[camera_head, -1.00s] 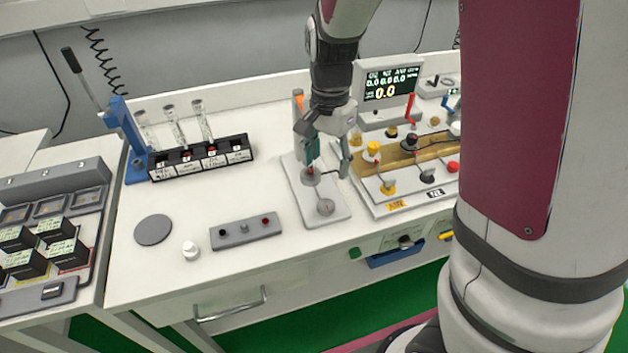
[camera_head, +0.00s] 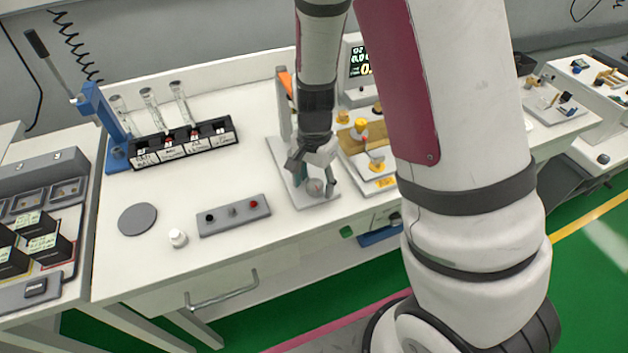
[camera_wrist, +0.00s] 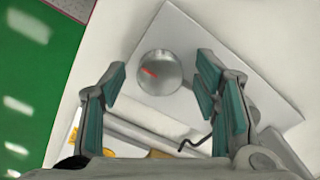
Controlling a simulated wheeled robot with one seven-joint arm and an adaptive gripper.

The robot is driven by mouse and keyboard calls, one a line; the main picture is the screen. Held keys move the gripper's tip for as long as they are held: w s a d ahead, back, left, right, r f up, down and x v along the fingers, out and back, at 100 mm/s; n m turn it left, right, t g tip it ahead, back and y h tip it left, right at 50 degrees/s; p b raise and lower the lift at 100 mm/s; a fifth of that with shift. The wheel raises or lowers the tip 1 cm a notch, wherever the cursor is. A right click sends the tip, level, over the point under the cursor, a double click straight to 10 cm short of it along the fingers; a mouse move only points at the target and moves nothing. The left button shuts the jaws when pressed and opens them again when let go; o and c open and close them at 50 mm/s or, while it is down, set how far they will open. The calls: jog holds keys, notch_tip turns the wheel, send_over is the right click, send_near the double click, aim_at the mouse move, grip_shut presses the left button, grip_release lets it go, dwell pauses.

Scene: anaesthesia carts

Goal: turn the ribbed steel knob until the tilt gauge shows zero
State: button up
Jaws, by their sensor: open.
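A round steel knob (camera_head: 316,187) with a red mark on its top stands near the front end of a pale plate (camera_head: 330,199). In the wrist view the knob (camera_wrist: 160,74) shows from above; ribs on its side cannot be made out. My gripper (camera_head: 314,178) is open and points down over the knob. In the wrist view its teal-padded fingers (camera_wrist: 162,84) lie on either side of the knob with gaps between. An upright post with an orange part (camera_head: 286,84) stands at the plate's back. No tilt gauge reading is legible.
A grey switch box (camera_head: 233,214), a white knob (camera_head: 178,238) and a grey disc (camera_head: 138,219) lie left of the plate. A vial rack (camera_head: 184,145) stands behind. A panel with yellow knobs (camera_head: 361,127) is close on the right, partly hidden by my arm.

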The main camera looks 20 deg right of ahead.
jog(key=c, duration=1.1)
jog(key=shift+c, duration=0.2)
jog(key=shift+n, duration=0.3)
jog(key=n, duration=0.4)
jog(key=shift+n, duration=2.5)
